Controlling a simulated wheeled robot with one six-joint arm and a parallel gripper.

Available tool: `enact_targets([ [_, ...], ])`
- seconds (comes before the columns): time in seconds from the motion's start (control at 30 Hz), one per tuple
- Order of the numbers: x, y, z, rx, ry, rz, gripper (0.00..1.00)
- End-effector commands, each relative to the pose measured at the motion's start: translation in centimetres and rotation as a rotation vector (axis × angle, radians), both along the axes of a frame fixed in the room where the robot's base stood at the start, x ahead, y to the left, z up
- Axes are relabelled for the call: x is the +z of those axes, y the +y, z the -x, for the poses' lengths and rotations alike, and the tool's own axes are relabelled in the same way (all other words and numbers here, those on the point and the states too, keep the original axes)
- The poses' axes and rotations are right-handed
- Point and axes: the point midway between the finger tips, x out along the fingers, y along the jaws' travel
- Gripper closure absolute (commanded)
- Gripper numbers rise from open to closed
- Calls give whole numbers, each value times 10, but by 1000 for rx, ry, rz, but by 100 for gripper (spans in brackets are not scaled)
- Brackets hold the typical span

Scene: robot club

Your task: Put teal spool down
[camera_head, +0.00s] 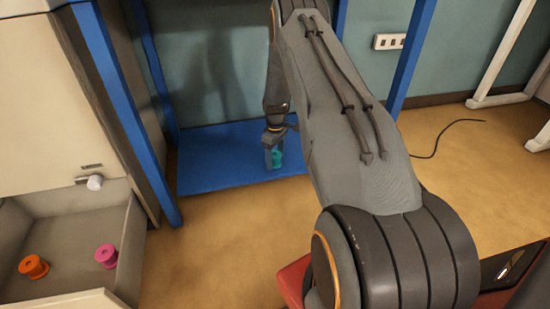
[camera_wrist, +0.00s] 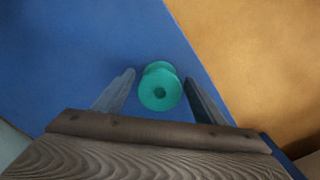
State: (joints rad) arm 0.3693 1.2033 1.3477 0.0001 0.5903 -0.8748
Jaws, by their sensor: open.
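The teal spool (camera_head: 278,158) is at the low blue shelf (camera_head: 215,168), near its front edge. In the wrist view the teal spool (camera_wrist: 160,88) sits between the two fingers of my gripper (camera_wrist: 160,92), with a gap visible on each side. My gripper (camera_head: 273,150) is open and points down at the shelf in the head view. The blue shelf surface (camera_wrist: 75,60) fills the left of the wrist view. I cannot tell for sure whether the spool's underside touches the shelf.
An open grey drawer (camera_head: 75,205) at the left holds an orange spool (camera_head: 33,266) and a pink spool (camera_head: 106,255). Blue rack posts (camera_head: 112,90) stand beside the shelf. A black cable (camera_head: 440,140) lies on the floor at right. The shelf's left part is clear.

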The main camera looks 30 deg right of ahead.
Motion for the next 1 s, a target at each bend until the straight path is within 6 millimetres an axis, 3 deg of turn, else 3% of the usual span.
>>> enact_targets([
  [0.27,14,0,0,0,0,0,36],
  [0.63,72,0,0,0,-1,0,36],
  [1.0,78,0,0,0,0,0,36],
])
